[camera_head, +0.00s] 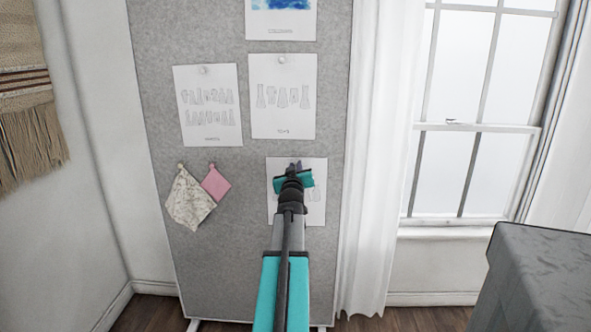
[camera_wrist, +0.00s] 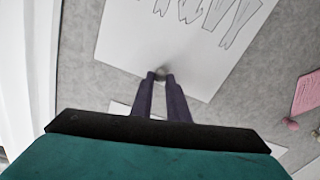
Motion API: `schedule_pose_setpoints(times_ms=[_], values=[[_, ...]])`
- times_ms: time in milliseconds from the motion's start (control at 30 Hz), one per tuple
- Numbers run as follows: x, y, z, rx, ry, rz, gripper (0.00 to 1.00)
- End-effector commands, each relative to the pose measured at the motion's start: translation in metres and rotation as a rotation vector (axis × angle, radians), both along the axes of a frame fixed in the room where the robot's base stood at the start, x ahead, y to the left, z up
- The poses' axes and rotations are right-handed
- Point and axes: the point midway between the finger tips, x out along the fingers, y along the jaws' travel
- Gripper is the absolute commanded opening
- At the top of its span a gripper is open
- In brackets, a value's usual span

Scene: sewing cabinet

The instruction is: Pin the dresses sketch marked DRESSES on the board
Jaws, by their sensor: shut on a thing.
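A white sketch sheet (camera_head: 314,208) with outlined garments is low on the right of the grey board (camera_head: 230,270), seemingly flat against it. Its label is hidden behind my arm or out of frame, so I cannot read DRESSES. In the wrist view the sheet (camera_wrist: 125,38) shows long dress-like outlines. My gripper (camera_head: 295,167) is in front of the sheet's upper middle. In the wrist view its dark fingers (camera_wrist: 160,76) are shut on a small grey round pin (camera_wrist: 161,71) near the sheet's top edge. Whether the pin is in the board is hidden.
Two pinned garment sketches (camera_head: 210,135) (camera_head: 283,125) and a blue picture (camera_head: 281,8) hang above. Pink (camera_head: 216,183) and patterned (camera_head: 189,203) swatches hang left. A white curtain (camera_head: 375,200) borders the board's right side. A dark grey surface (camera_head: 545,275) stands lower right.

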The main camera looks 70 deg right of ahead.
Motion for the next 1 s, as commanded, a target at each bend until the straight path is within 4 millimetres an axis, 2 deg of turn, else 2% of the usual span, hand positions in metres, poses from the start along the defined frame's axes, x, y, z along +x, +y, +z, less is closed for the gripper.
schedule_pose_setpoints(times_ms=[100,133,233,667,1000], values=[[0.000,0.000,0.000,0.000,0.000,0.000,0.00],[0.000,0.000,0.000,0.000,0.000,0.000,0.20],[0.000,0.000,0.000,0.000,0.000,0.000,0.36],[-0.001,0.002,0.000,0.000,0.000,0.000,0.36],[-0.007,0.023,0.000,0.000,0.000,0.000,0.36]])
